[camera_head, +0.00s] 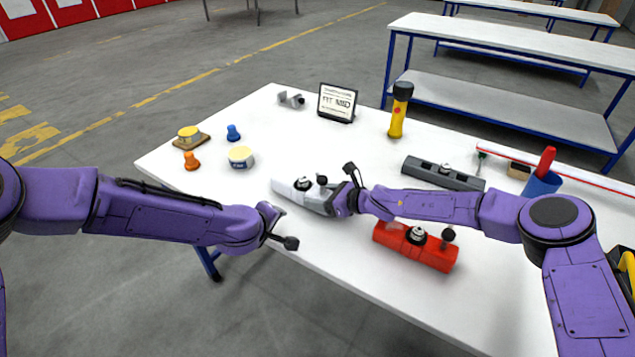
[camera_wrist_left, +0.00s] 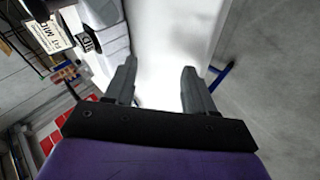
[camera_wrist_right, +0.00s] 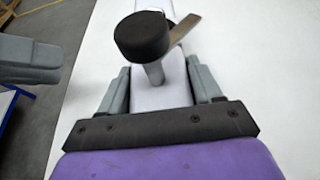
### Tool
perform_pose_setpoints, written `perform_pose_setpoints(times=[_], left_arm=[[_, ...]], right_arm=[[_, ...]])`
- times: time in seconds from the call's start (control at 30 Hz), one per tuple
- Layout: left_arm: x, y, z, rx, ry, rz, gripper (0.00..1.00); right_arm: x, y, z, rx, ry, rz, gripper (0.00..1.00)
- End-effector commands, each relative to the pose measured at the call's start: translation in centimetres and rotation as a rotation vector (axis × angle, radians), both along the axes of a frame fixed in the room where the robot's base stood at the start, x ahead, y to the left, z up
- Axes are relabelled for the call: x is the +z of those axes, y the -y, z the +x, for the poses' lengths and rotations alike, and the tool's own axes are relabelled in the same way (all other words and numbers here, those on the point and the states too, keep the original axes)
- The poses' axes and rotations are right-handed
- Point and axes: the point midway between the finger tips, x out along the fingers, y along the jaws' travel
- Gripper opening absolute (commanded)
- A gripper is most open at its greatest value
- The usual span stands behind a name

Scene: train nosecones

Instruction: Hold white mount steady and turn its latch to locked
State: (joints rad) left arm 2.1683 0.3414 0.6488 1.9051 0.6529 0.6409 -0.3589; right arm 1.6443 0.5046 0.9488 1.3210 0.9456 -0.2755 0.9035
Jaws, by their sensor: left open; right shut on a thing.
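The white mount (camera_head: 285,187) lies on the white table near its front edge, with a round dark-topped fitting (camera_head: 302,184) and a black knob (camera_head: 322,180) on top. My right gripper (camera_head: 325,203) is shut on the mount's right part. In the right wrist view the mount (camera_wrist_right: 165,97) sits between the fingers, under a black round knob (camera_wrist_right: 142,36) and a flat metal lever (camera_wrist_right: 182,30).
A red mount (camera_head: 415,245) lies close at the right front, and a dark grey one (camera_head: 443,174) behind. A yellow flashlight (camera_head: 399,112), a sign (camera_head: 337,102), a tape roll (camera_head: 241,157) and an orange knob (camera_head: 192,161) stand around.

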Motion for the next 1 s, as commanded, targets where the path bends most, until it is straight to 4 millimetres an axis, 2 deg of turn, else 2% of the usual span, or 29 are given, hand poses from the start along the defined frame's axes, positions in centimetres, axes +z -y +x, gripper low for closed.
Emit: perform_pose_setpoints(times=[0.1,0.2,0.23,0.37,0.5,0.7,0.83,1.0], left_arm=[[3.0,-2.4,2.4,0.001,0.263,0.195,0.55],[6.4,-3.1,3.7,-0.033,0.508,0.317,0.55],[6.7,-2.8,3.8,-0.071,0.571,0.358,0.55],[6.2,0.0,2.8,-0.333,0.810,0.538,0.55],[5.5,2.8,0.7,-0.570,1.009,0.636,0.55],[4.8,4.6,-1.3,-0.728,1.134,0.668,0.55],[4.9,5.6,-0.3,-0.740,1.147,0.669,0.55],[4.8,7.9,2.9,-0.738,1.146,0.670,0.55]], right_arm=[[0.2,-0.4,-0.1,0.008,0.002,0.002,0.28],[0.2,-0.5,-0.1,0.008,0.002,0.002,0.28],[0.1,-0.4,-0.1,0.007,0.001,0.003,0.28],[0.2,-0.2,-0.1,0.004,0.001,0.003,0.28],[0.2,-0.3,-0.1,0.005,0.002,0.002,0.28],[0.2,-0.4,-0.1,0.007,0.001,0.003,0.28],[0.2,-0.3,-0.1,0.006,0.001,0.003,0.28],[0.2,-0.3,-0.1,0.005,0.002,0.002,0.28]])
